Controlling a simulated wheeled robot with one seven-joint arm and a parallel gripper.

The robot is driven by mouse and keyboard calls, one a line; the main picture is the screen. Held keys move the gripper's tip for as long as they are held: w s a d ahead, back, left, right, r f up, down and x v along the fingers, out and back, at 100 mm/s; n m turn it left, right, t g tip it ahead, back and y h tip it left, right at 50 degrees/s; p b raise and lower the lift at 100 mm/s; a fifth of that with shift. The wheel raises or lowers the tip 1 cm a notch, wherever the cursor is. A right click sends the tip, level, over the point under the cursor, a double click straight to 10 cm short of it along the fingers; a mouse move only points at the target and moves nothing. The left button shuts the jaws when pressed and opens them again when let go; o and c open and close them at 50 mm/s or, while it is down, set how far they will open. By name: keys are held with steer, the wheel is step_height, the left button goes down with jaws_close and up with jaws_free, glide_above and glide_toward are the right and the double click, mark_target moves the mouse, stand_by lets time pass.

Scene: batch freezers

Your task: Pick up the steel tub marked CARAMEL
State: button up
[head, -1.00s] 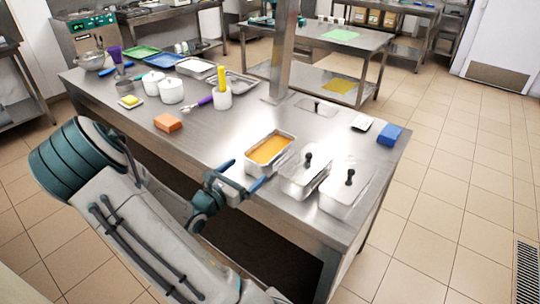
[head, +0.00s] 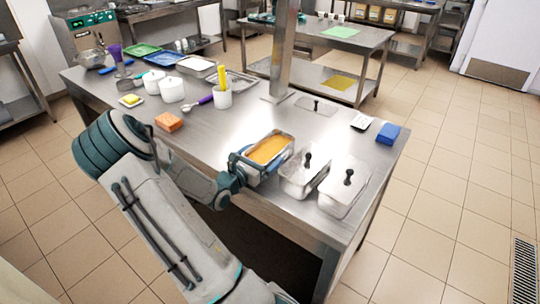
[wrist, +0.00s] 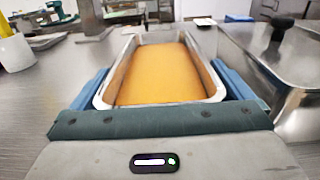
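An open steel tub (head: 287,153) with a smooth orange-caramel filling stands near the front edge of the steel table; it also shows in the wrist view (wrist: 126,47). No marking on it is readable. My gripper (head: 247,160) is at the tub's near end, level with it. In the wrist view my gripper (wrist: 165,82) has one blue finger along each long side of the tub. The fingers lie very close to the walls, and contact is not clear. The tub rests on the table.
Two lidded steel tubs with black knobs, one nearer (head: 298,184) and one at the right (head: 341,197), stand close to the right of the open tub. An orange sponge (head: 169,122) and white pots (head: 171,90) are at left. A blue block (head: 388,134) lies at the right edge.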

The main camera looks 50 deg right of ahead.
steer(key=c, duration=1)
steer(key=shift+r, duration=0.1)
steer(key=shift+c, duration=1.3)
